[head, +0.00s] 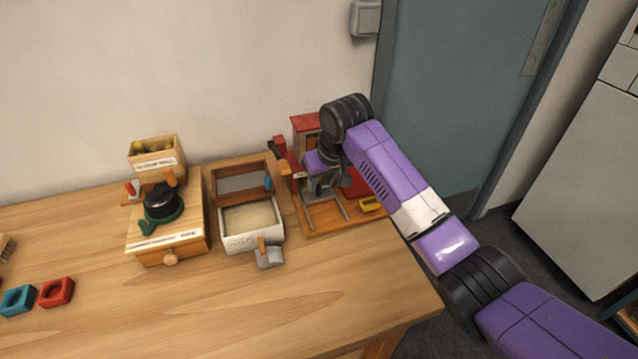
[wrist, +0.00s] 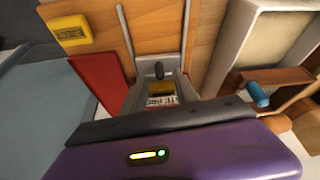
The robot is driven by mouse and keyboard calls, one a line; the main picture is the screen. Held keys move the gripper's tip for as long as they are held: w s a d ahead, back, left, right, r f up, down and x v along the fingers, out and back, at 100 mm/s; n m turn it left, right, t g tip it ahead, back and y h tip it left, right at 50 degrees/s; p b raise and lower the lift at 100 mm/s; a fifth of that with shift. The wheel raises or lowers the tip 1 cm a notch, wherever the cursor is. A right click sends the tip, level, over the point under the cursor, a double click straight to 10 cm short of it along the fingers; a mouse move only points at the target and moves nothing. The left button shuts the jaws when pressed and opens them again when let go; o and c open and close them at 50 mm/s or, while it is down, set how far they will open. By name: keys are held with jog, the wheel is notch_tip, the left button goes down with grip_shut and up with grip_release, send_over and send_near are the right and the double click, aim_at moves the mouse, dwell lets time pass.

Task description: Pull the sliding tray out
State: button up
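The sliding tray appears to be the small grey piece (head: 317,188) between two metal rails on a wooden board (head: 335,220), beside a red upright housing (head: 306,128). In the wrist view the grey tray (wrist: 131,100) has a dark knob (wrist: 159,70) on its rail side and a yellow, lettered part inside. The rails run away from it. My purple gripper (head: 316,161) is down over the tray, in front of the housing. Its body fills the bottom of the wrist view. I cannot make out its fingertips or whether they touch the tray.
A yellow block (head: 371,204) and a red panel (head: 356,184) lie at the board's right. A sand-coloured box with a white rim (head: 237,241) and a wooden-drawer grinder (head: 166,246) stand to the left. A door (head: 450,90) is behind.

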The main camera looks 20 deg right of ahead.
jog(key=shift+x, duration=1.35)
grip_shut()
dwell(0.4)
